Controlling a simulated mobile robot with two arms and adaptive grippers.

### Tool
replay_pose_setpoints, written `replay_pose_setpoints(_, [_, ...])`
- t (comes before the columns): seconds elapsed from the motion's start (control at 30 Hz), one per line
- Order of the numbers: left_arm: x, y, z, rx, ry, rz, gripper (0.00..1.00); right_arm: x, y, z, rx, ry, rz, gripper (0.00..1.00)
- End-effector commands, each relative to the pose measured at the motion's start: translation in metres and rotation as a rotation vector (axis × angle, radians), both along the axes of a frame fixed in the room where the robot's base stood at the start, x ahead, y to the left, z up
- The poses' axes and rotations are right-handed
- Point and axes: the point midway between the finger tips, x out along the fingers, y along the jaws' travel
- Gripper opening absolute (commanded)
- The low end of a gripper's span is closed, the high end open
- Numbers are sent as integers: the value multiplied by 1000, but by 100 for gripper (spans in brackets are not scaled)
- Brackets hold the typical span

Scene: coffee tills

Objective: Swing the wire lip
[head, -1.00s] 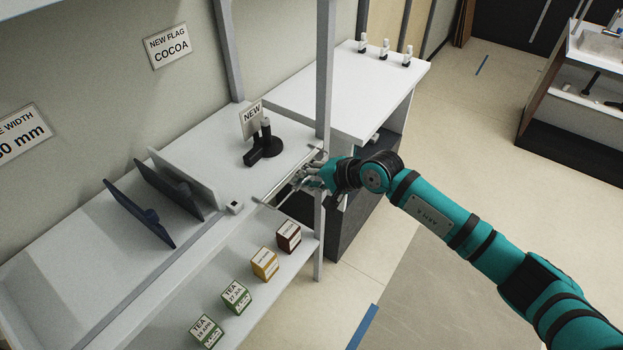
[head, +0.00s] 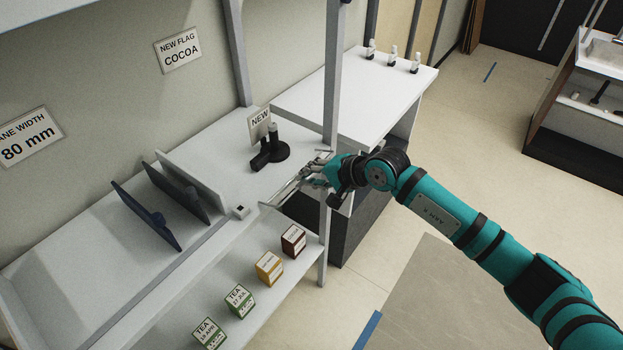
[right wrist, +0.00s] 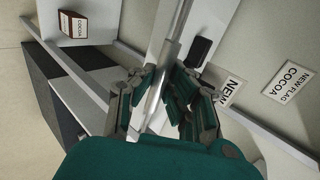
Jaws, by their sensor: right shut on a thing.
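The wire lip (head: 284,192) is a thin pale metal bar along the front edge of the upper white shelf (head: 215,160), at its right end. My right gripper (head: 312,176) is at the bar's right part, beside the grey upright post. In the right wrist view, the bar (right wrist: 172,48) runs between the fingers of my right gripper (right wrist: 160,92), which are shut on it. The fingers hide part of the bar. My left gripper is not in view.
A black stand with a NEW flag (head: 259,124) is on the shelf behind the lip. Dark dividers (head: 147,216) stand to the left. Several boxes, including a yellow one (head: 269,268), line the lower shelf. A grey post (head: 331,90) rises close to my gripper.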

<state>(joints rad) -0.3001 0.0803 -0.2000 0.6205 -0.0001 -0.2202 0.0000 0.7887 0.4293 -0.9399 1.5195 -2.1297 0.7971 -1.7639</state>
Motion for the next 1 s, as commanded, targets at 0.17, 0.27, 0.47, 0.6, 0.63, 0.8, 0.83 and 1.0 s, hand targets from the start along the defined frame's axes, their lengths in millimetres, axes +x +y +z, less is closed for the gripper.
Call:
replay_pose_setpoints(0.17, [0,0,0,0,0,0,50,3,2,10,4,-4,-2,0])
replay_pose_setpoints(0.27, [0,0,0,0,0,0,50,3,2,10,4,-4,-2,0])
replay_pose_setpoints(0.47, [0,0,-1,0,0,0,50,5,5,14,5,-8,-1,0])
replay_pose_setpoints(0.6, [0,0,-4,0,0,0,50,9,9,22,4,-8,-2,0])
replay_pose_setpoints(0.63, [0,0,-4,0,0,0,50,9,10,23,5,-7,-3,0])
replay_pose_setpoints(0.8, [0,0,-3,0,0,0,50,10,10,24,5,-7,-3,0])
replay_pose_setpoints(0.83, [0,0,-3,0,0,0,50,10,10,24,5,-8,-3,0])
replay_pose_setpoints(1.0, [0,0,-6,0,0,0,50,12,13,27,7,-10,-2,0])
